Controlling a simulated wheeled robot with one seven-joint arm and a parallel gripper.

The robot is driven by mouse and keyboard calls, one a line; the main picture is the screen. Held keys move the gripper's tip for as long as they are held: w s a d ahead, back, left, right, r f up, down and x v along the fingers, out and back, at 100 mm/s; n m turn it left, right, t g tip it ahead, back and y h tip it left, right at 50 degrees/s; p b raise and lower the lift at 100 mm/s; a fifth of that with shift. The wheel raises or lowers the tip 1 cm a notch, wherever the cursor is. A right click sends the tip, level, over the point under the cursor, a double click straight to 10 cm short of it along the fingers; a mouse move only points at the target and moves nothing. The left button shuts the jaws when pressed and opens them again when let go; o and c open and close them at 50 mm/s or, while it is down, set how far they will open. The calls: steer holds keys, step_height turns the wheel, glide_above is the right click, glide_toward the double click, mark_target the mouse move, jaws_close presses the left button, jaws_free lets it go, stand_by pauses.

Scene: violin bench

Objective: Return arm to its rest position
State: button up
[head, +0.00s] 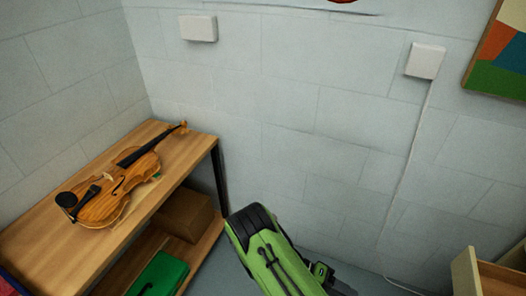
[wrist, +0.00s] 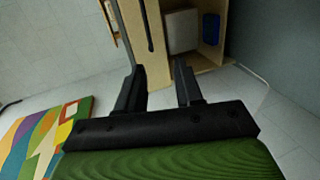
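My arm (head: 268,258), green and black, rises at the bottom middle of the head view, to the right of the bench and in front of the grey block wall. In the wrist view, the two black fingers of my gripper (wrist: 161,78) stand apart with a clear gap and nothing held between them. The fingertips cannot be made out in the head view.
A violin (head: 112,190) lies on the wooden bench (head: 62,247) at the left. A cardboard box (head: 184,214) and a green case (head: 158,275) sit below the bench top. A wooden cabinet (head: 466,274) stands at the lower right. A blue container (wrist: 210,28) shows in the wrist view.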

steer(key=w+a+r+t+y+p, duration=0.15)
steer(key=r+y, duration=0.25)
steer(key=r, duration=0.6)
steer(key=w+a+r+t+y+p, duration=0.1)
steer(key=a+r+t+y+p, duration=0.1)
steer(key=r+y, duration=0.5)
steer(key=s+a+r+n+t+y+p, duration=0.1)
steer(key=s+r+t, duration=0.3)
steer(key=r, duration=0.6)
steer(key=s+a+r+n+t+y+p, duration=0.1)
steer(key=s+r+n+t+p, duration=0.1)
steer(key=s+r, duration=0.5)
step_height(320, 180, up, 3)
steer(key=shift+a+r+n+t, duration=0.1)
steer(key=shift+a+n+t, duration=0.25)
steer(key=shift+n+t, duration=0.7)
